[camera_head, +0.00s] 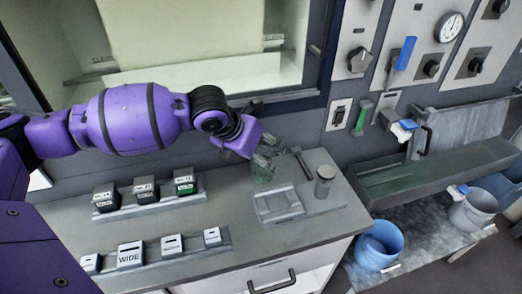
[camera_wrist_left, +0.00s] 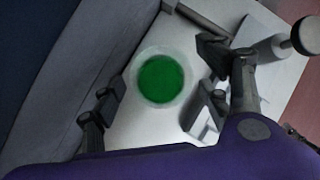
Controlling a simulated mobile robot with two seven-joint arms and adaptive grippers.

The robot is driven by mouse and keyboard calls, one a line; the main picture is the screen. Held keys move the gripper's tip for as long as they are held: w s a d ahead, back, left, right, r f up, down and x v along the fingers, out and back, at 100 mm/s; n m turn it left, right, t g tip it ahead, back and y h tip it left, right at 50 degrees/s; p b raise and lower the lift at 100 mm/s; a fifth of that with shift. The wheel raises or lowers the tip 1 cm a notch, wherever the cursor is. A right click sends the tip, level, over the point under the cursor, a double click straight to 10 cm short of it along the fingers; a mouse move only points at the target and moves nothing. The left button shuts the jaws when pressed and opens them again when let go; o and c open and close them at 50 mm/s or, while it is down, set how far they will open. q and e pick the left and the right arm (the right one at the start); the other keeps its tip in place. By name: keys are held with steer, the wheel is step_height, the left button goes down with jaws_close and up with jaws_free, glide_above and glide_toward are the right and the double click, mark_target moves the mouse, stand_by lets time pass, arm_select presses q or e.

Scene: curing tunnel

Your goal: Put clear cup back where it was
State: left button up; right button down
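The clear cup (camera_wrist_left: 163,80) holds green contents and stands upright on the grey counter (camera_head: 240,224). In the head view the cup (camera_head: 262,173) is partly hidden by my left gripper (camera_head: 264,152). In the left wrist view my left gripper (camera_wrist_left: 158,84) is open, with one finger on each side of the cup and gaps visible between them. I cannot tell how far the fingertips are above the cup's base. My right gripper is in neither view.
A grey fixture (camera_head: 278,204) and a cylindrical post (camera_head: 324,181) stand right of the cup. Racks of dark blocks (camera_head: 145,190) and white labelled blocks (camera_head: 130,255) lie left. A window (camera_head: 200,50) is behind; a trough (camera_head: 430,170) and blue bucket (camera_head: 379,245) are right.

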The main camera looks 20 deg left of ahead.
arm_select(q)
steer(key=shift+a+r, duration=0.1)
steer(key=shift+r, duration=0.2)
steer(key=p+v, duration=0.1)
steer(key=v, duration=1)
steer(key=shift+s+r, duration=0.15)
steer(key=shift+s, duration=0.15)
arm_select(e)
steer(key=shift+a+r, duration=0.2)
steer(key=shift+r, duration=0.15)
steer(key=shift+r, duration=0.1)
